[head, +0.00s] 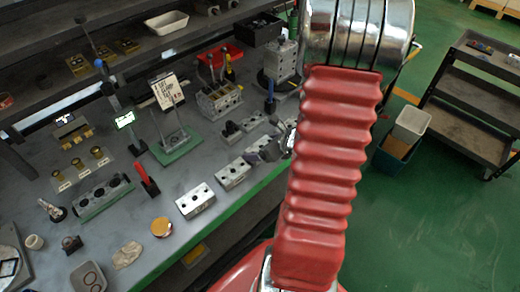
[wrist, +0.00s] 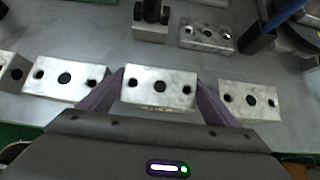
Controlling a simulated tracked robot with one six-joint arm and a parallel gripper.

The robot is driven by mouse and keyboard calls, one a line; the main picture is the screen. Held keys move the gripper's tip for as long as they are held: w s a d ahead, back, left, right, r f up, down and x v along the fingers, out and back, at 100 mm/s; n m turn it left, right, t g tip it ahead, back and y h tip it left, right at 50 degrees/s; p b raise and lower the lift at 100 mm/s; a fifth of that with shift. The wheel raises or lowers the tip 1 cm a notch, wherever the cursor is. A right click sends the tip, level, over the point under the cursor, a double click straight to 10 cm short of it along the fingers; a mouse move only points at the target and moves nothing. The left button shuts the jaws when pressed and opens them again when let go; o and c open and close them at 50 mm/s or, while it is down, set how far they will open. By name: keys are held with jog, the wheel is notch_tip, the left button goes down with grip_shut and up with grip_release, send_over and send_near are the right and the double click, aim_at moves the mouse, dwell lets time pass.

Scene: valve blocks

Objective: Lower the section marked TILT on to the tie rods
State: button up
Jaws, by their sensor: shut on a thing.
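My gripper (wrist: 160,84) is shut on a bare metal valve section (wrist: 158,92) with three holes in its top face. The grey-purple fingers press its two ends. No TILT mark is readable on it. It is level with neighbouring sections, and I cannot tell whether it is clear of the bench. In the head view my gripper (head: 270,150) is mostly hidden behind my red arm, at the row of sections along the bench's front edge. A green base plate (head: 190,150) with thin upright rods, apparently the tie rods (head: 178,118), stands left of and behind the gripper.
Similar sections stand close on both sides, left (wrist: 65,82) and right (wrist: 250,102), with another behind (wrist: 207,37). A written sign (head: 164,90) stands behind the green plate. A red-handled tool (head: 147,180) stands left of it. A ported block (head: 218,100) is behind.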

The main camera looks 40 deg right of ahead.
aim_at(261, 147)
jog(key=shift+r, duration=5.05)
jog(key=shift+w+a, duration=0.1)
